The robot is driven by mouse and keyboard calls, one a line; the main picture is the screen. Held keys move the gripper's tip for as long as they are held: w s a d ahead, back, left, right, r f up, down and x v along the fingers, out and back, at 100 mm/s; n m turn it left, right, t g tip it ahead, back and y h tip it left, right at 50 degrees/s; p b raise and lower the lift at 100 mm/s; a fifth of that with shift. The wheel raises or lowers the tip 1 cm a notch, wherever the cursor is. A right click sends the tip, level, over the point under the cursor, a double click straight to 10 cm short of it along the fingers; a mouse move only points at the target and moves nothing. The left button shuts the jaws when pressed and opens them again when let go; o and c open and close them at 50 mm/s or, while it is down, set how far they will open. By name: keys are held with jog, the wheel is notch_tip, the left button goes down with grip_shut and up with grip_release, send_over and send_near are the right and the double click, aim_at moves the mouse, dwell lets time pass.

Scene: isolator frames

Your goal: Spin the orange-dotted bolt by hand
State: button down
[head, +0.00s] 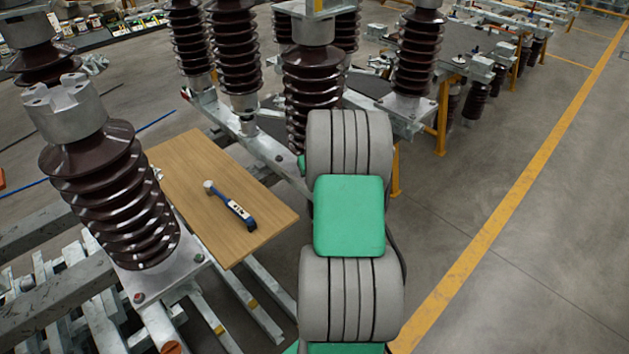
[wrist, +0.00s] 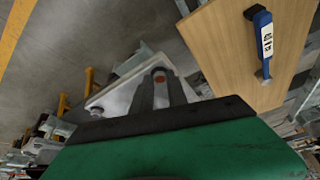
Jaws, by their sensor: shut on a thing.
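The bolt with the orange dot (wrist: 160,78) shows in the wrist view, at the tips of the two grey fingers. My gripper (wrist: 161,88) is shut on it, one finger on each side. The bolt sits at a pale metal base plate (wrist: 120,97); the fingers and my green gripper body hide much of the bolt's surroundings. In the head view my grey and green arm hides the gripper and this bolt.
A wooden board (head: 185,170) carries a blue-handled hammer (head: 232,206), both also in the wrist view. A brown ribbed insulator (head: 110,195) stands at left on a plate with red-dotted (head: 138,297) and green-dotted (head: 198,257) bolts. Open floor (head: 560,230) lies at right.

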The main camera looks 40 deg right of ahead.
dwell(0.4)
jog(key=c, duration=1.3)
grip_release()
jog(key=b+v, duration=0.1)
jog(key=v, duration=0.7)
jog(key=shift+w+m, duration=0.1)
jog(key=shift+m, duration=0.2)
